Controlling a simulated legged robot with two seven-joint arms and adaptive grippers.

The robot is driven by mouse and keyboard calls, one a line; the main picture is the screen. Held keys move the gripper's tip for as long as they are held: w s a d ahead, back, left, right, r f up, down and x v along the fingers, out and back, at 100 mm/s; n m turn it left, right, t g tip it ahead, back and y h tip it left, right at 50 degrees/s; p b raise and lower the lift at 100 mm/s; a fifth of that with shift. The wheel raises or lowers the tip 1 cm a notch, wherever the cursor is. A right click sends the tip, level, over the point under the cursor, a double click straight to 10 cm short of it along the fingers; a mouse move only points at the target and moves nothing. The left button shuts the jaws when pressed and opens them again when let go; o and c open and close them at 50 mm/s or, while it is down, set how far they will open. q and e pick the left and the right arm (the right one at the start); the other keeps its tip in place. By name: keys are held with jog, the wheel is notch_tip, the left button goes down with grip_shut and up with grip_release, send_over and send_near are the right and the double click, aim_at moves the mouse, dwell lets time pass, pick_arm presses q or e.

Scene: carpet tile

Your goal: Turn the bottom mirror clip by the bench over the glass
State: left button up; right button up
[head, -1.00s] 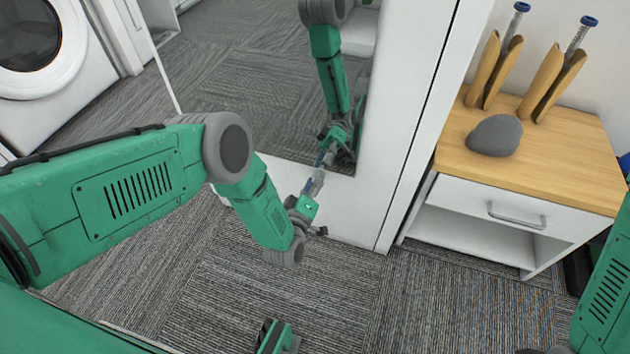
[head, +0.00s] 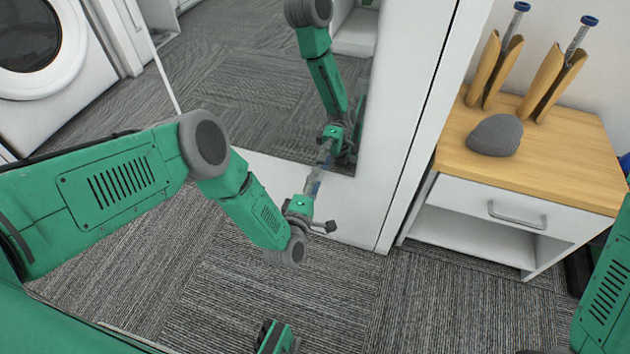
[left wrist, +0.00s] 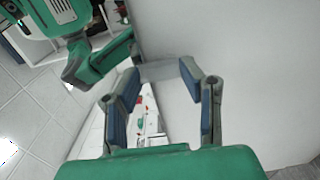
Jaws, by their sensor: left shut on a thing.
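The mirror (head: 240,95) is a tall glass in a white panel (head: 345,205); my left arm is reflected in it. My left gripper (head: 314,183) is at the bottom edge of the glass, near its right corner, on the side toward the bench (head: 545,150). In the left wrist view the blue-padded fingers (left wrist: 158,82) are shut on a small pale mirror clip (left wrist: 160,71) between their tips, against the panel. The clip is hidden by the fingers in the head view, and its exact angle over the glass is hard to tell.
The bench has a wooden top with a grey rounded object (head: 495,136) and two wooden holders (head: 545,85) with blue-capped tubes. Its drawer handle (head: 517,215) juts forward. A washing machine (head: 55,60) stands at the left. Carpet (head: 340,300) before the panel is clear.

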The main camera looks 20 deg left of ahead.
pick_arm(q)
jog(key=shift+s+a+f, duration=0.1)
jog(key=shift+s+f, duration=0.05)
jog(key=shift+f, duration=0.05)
jog(key=o, duration=1.1)
jog(key=shift+o, duration=0.2)
jog(key=s, duration=1.1)
jog(key=shift+s+a, duration=0.25)
jog(key=shift+s, duration=0.15)
